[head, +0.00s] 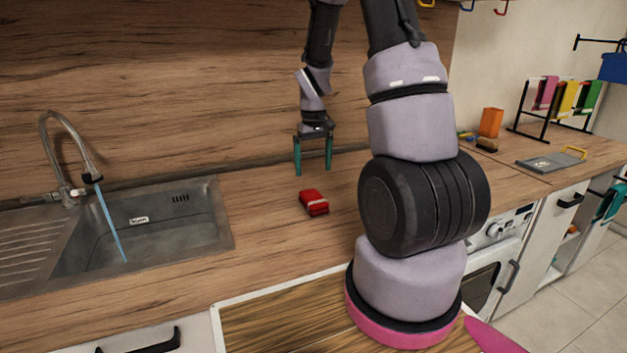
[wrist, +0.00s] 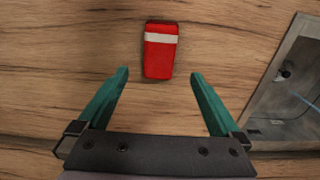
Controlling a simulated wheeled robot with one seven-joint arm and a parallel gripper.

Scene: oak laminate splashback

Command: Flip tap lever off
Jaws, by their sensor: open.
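The tap (head: 68,165) stands at the back of the sink on the left in the head view, with a curved metal spout. A blue stream of water (head: 111,222) runs from the spout into the basin. The tap lever (head: 60,194) seems to be the small part at the tap's base; its exact position is too small to tell. My gripper (head: 313,172) has teal fingers, open and empty, pointing down over the counter well to the right of the tap. In the wrist view the open fingers (wrist: 165,90) show with nothing between them.
A red box with a pale band (head: 313,202) lies on the counter just below my gripper; it also shows in the wrist view (wrist: 160,55). The sink (head: 222,215) is left of it. The wooden splashback rises behind. An orange block (head: 490,122) stands far right.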

